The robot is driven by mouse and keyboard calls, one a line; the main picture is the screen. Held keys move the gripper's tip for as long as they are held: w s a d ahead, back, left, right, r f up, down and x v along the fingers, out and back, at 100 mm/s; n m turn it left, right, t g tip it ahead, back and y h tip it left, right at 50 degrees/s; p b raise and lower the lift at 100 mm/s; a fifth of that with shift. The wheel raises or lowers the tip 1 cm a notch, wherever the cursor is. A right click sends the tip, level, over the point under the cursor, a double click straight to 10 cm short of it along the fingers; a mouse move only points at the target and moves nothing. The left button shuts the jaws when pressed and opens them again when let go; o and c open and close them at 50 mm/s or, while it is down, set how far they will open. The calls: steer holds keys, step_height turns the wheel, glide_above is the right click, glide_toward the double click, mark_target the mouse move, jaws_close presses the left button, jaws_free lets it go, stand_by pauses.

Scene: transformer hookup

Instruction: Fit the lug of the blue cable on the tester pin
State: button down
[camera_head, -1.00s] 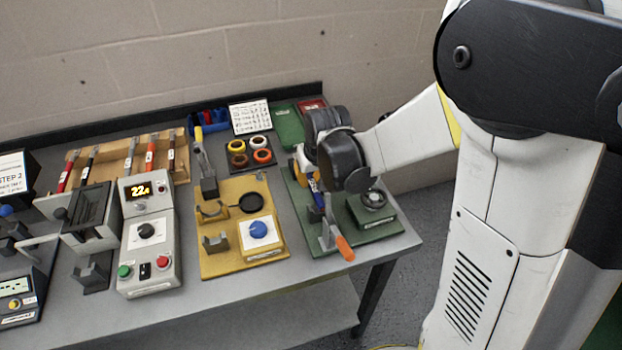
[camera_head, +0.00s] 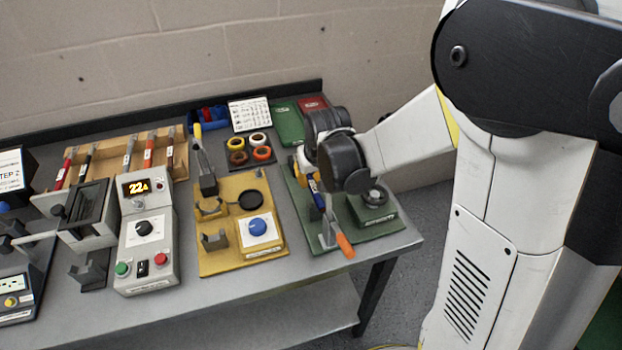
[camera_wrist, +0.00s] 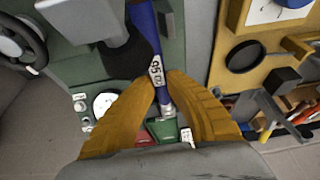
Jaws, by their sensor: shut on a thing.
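My gripper (camera_wrist: 163,88) is shut on the blue cable (camera_wrist: 145,25), its two yellow fingers closing around it beside a white label marked 95. In the head view the gripper (camera_head: 303,165) is over the green board (camera_head: 330,240) at the right of the bench, mostly behind my own arm. A short piece of the blue cable (camera_head: 317,197) shows below it.
A clamp with an orange handle (camera_head: 345,246) stands at the green board's front edge, close below my gripper. A round-topped block (camera_head: 375,197) is to the right. The yellow board (camera_head: 222,262) and a grey unit reading 22 (camera_head: 146,228) are to the left.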

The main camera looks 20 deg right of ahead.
steer(key=shift+f+b, duration=0.3)
steer(key=shift+f, duration=0.1)
steer(key=c, duration=1.4)
jaws_free()
steer(key=shift+r+p, duration=1.95)
steer(key=shift+r, duration=0.6)
steer(key=v, duration=1.2)
